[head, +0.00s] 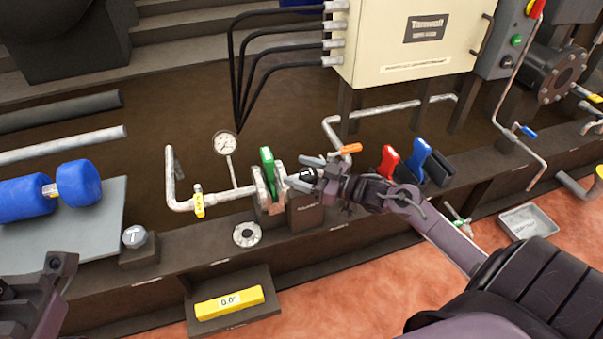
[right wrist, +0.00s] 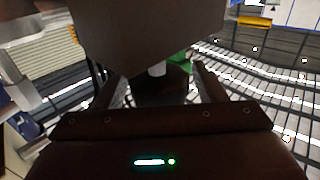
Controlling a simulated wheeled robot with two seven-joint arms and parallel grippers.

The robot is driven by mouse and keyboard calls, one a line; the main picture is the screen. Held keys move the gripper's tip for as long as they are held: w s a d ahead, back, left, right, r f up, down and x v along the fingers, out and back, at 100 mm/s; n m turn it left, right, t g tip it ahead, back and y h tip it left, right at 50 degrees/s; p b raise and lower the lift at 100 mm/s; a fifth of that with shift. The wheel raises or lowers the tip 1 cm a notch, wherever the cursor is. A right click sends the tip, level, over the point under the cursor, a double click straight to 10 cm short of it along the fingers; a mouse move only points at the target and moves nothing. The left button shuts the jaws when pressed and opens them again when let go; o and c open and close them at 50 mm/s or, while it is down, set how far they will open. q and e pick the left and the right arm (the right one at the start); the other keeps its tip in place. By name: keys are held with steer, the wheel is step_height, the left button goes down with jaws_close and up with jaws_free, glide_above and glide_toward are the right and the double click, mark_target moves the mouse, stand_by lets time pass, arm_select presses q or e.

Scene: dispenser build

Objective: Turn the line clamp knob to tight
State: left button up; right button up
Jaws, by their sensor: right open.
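The line clamp (head: 261,188) is a metal fitting on the pipe, with a green lever (head: 267,160) standing up from it. A small black knob with a white mark (head: 307,174) sits at its right side. My right gripper (head: 303,175) is open, with its fingers on either side of this knob. In the right wrist view the open fingers flank a dark round part (right wrist: 165,82) with a pale stub (right wrist: 157,68). Whether the fingers touch it is hidden. Part of my left arm (head: 45,285) shows at the lower left; its jaw state is unclear.
A pressure gauge (head: 225,144) and a yellow-handled valve (head: 198,203) stand left of the clamp. An orange handle (head: 350,149), a red lever (head: 389,160) and a blue lever (head: 418,158) stand right. A yellow display (head: 229,302) lies in front. A cream cabinet (head: 400,70) stands behind.

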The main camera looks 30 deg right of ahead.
steer(key=shift+w, duration=0.1)
steer(key=shift+a, duration=0.1)
steer(key=c, duration=1)
